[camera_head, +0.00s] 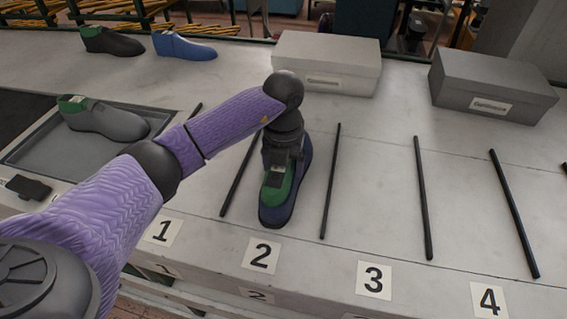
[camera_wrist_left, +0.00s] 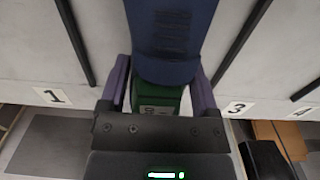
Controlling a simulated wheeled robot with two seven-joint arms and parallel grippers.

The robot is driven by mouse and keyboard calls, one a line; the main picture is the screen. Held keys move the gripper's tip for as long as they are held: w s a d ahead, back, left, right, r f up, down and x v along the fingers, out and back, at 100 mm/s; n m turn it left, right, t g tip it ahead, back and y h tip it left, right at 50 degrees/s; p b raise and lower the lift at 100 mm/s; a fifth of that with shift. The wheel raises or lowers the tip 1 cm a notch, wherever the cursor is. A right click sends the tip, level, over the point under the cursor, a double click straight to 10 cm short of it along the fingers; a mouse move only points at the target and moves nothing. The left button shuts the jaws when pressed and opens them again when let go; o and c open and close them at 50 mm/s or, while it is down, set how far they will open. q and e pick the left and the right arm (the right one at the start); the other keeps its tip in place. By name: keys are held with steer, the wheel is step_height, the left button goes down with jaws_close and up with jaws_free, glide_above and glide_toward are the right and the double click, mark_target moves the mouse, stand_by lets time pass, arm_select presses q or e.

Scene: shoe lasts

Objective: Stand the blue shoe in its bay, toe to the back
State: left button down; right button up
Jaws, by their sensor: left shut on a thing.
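A dark blue shoe last (camera_head: 281,209) with a green top is between the two black bars behind label 2 (camera_head: 261,255). Its heel faces the front edge and its toe points to the back, partly hidden by my arm. My left gripper (camera_head: 280,163) comes down from above and is shut on its green upper part. In the left wrist view the fingers (camera_wrist_left: 160,97) flank the green part, and the blue body (camera_wrist_left: 170,35) extends toward the back. The shoe looks upright; I cannot tell whether its sole touches the table. My right gripper is not in view.
Black bars (camera_head: 331,180) divide the white table into numbered bays; bays 3 and 4 are empty. A grey last (camera_head: 108,122) lies in a grey tray (camera_head: 35,152) at left. A black last (camera_head: 112,42), a brighter blue last (camera_head: 184,47) and two boxes (camera_head: 325,62) (camera_head: 493,85) stand behind.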

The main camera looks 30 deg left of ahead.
arm_select(q)
jaws_free()
step_height(320, 180, up, 12)
steer(key=shift+f+p, duration=0.25)
steer(key=shift+p, duration=0.95)
steer(key=shift+r, duration=0.3)
